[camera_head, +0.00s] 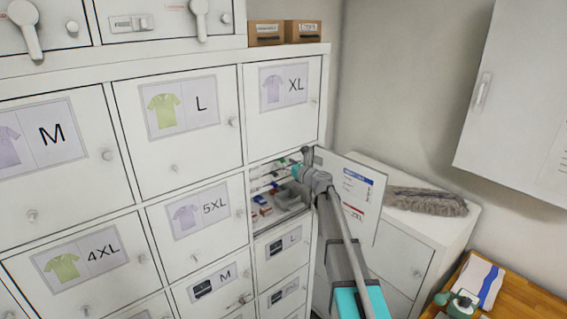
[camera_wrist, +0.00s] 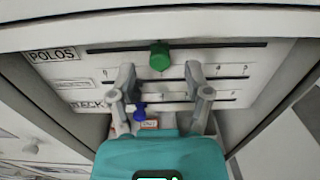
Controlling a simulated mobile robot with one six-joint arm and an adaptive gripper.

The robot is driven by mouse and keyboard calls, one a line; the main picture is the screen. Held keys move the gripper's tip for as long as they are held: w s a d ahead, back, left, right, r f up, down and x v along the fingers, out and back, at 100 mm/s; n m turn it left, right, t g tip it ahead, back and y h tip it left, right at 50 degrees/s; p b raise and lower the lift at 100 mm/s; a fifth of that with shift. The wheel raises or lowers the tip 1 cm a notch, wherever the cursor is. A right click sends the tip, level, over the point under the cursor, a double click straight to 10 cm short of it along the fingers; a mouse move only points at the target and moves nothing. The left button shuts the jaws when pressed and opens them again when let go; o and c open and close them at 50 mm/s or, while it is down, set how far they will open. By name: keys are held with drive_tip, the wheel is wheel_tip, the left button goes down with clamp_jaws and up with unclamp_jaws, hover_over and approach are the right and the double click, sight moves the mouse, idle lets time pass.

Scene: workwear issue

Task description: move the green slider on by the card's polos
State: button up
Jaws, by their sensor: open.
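The green slider (camera_wrist: 160,56) sits on the top slot of a white panel (camera_wrist: 250,58), in the row labelled POLOS (camera_wrist: 52,55). It stands near the middle of that slot. My gripper (camera_wrist: 160,73) is open, its two fingertips below the green slider in the wrist view, one to each side. I cannot tell whether they touch it. In the head view my gripper (camera_head: 300,165) reaches into the open compartment below the XL door. A white card (camera_head: 359,192) with blue and red print shows on the right; I can read only "2XL" on it.
A blue slider (camera_wrist: 139,108) sits on a lower slot, beside the left finger. Small items (camera_head: 262,205) lie in the compartment. Closed cabinet doors (camera_head: 195,225) fill the left. A grey duster (camera_head: 425,201) lies on a white cabinet.

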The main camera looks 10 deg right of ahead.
drive_tip(key=shift+x, duration=1.1)
clamp_jaws()
